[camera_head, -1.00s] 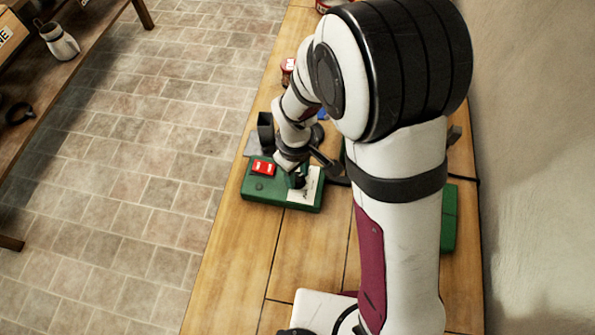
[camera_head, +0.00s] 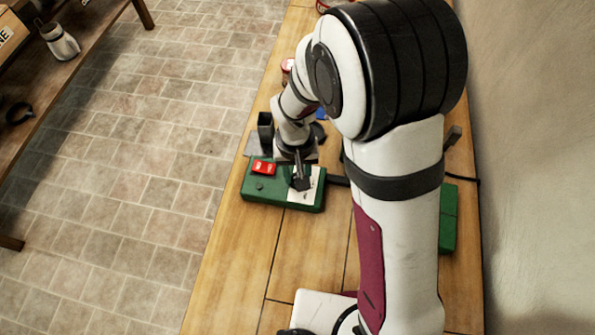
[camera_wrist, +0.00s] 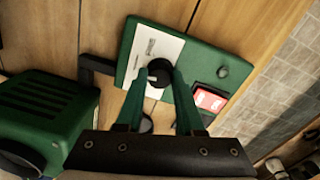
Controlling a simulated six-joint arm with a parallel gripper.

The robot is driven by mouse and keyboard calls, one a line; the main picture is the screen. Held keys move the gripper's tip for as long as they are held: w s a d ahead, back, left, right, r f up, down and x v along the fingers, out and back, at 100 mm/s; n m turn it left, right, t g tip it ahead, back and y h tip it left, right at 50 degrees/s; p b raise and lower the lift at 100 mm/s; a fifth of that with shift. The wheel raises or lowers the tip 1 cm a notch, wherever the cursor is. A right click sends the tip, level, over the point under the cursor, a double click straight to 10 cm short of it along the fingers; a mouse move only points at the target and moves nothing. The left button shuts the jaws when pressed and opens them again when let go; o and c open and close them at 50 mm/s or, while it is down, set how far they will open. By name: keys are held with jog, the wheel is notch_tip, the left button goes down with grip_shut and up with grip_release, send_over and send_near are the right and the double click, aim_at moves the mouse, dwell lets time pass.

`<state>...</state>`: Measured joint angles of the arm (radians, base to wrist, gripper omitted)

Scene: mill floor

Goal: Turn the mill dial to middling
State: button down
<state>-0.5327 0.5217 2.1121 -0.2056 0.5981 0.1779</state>
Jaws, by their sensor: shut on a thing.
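The mill dial is a black round knob (camera_wrist: 158,72) on a white label plate (camera_wrist: 150,48) with print too small to read. The plate is fixed on a green control box (camera_head: 257,190), also in the wrist view. My gripper (camera_wrist: 157,76) is shut on the dial, with one finger on each side of it. In the head view, my gripper (camera_head: 301,184) reaches down onto the plate and hides the dial. I cannot tell which mark the dial points to.
A red switch (camera_wrist: 209,100) and a small round knob (camera_wrist: 223,72) sit beside the plate on the box. A vented green housing (camera_wrist: 45,105) stands close by in the wrist view. A dark holder (camera_head: 265,127) stands behind the box. The wooden bench front (camera_head: 300,250) is clear.

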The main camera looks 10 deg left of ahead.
jog(key=shift+m, duration=0.5)
jog(key=c, duration=0.5)
grip_release()
notch_tip(320, 180, up, 16)
jog(key=s+d+m, duration=0.2)
jog(key=s+d, duration=0.2)
jog(key=s, duration=0.1)
jog(key=s+d+m+y, duration=0.1)
jog(key=s+d+m, duration=0.2)
jog(key=s, duration=0.3)
jog(key=s+d+m+y, duration=0.1)
jog(key=s+d+m, duration=0.1)
jog(key=s+d, duration=0.3)
jog(key=shift+s+d+r, duration=0.25)
jog(key=shift+d+r, duration=0.15)
jog(key=shift+d, duration=0.2)
